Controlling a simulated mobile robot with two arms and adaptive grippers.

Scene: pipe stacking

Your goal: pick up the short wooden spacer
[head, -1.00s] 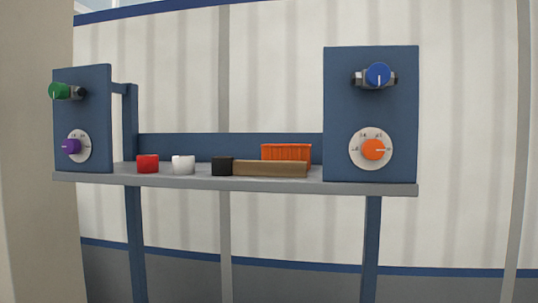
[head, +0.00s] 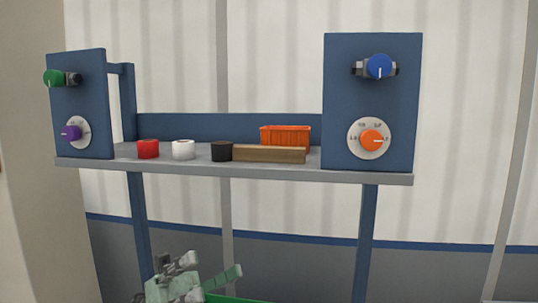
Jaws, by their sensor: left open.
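A brown wooden block (head: 269,154), the only wooden piece in view, lies lengthwise on the grey shelf (head: 230,170). Its left end is beside a black cylinder (head: 222,151); I cannot tell whether they touch. My left gripper (head: 208,268) shows at the bottom of the head view, left of centre. It is open, with nothing seen between its fingers, and is well below the shelf in the picture, apart from the block. My right gripper is not in view.
An orange bin (head: 285,137) is behind the block. Blue panels with knobs stand at the left (head: 84,104) and right (head: 345,95). A green edge (head: 235,299) shows at the bottom.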

